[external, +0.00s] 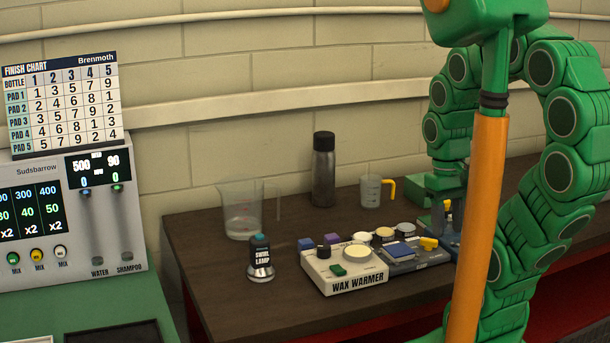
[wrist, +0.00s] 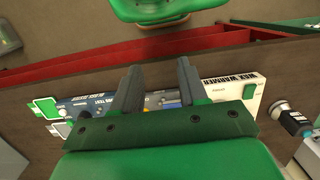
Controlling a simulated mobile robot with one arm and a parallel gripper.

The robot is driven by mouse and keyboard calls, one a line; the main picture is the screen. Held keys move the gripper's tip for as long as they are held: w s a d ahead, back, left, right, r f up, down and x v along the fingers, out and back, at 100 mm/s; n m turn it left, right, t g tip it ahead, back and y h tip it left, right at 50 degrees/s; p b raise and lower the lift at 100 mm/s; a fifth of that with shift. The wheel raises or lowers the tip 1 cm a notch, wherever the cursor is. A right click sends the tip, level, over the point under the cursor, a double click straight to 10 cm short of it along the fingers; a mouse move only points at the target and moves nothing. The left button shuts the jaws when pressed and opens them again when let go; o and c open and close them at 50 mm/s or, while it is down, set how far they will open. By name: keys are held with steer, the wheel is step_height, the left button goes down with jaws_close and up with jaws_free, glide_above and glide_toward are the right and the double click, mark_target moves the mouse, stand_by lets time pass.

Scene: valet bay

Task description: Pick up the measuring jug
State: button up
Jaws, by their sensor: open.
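In the external view, a large clear measuring jug (external: 241,212) with a clear handle stands upright at the back left of the dark table. A smaller clear jug (external: 371,191) with faint markings and a yellow handle on its right stands further right, near the wall. My gripper (wrist: 158,77) points down over the table with its two dark fingers apart and nothing seen between them. In the external view it is right of both jugs, partly hidden by an orange post. Neither jug shows in the wrist view.
A dark bottle (external: 323,170) stands between the jugs. The wax warmer (external: 345,275), a dark board (external: 416,262) with small items and the swirl lamp (external: 260,262) stand in front. The dispenser (external: 75,215) is at the left. The front-left tabletop (external: 215,287) is bare.

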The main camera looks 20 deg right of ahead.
steer(key=o, duration=0.7)
steer(key=shift+c, duration=0.2)
steer(key=shift+w, duration=0.1)
steer(key=w+a+m+t, duration=0.1)
steer(key=w+a, duration=0.3)
steer(key=w, duration=0.8)
steer(key=w+a+m+t+h, duration=0.15)
steer(key=w+a, duration=0.35)
steer(key=w, duration=0.6)
steer(key=w+a+m+t, duration=0.2)
steer(key=w+a, duration=0.2)
steer(key=w, duration=0.8)
steer(key=shift+t, duration=0.85)
steer(key=w+a, duration=0.2)
steer(key=a, duration=0.1)
steer(key=w+a, duration=0.3)
steer(key=a, duration=0.1)
steer(key=w+a, duration=0.2)
steer(key=a, duration=0.2)
steer(key=shift+w+a+f, duration=0.1)
steer(key=shift+w+f, duration=0.05)
steer(key=shift+s+x, duration=0.15)
steer(key=shift+x, duration=1.75)
steer(key=shift+s+x, duration=0.15)
steer(key=shift+x, duration=1.75)
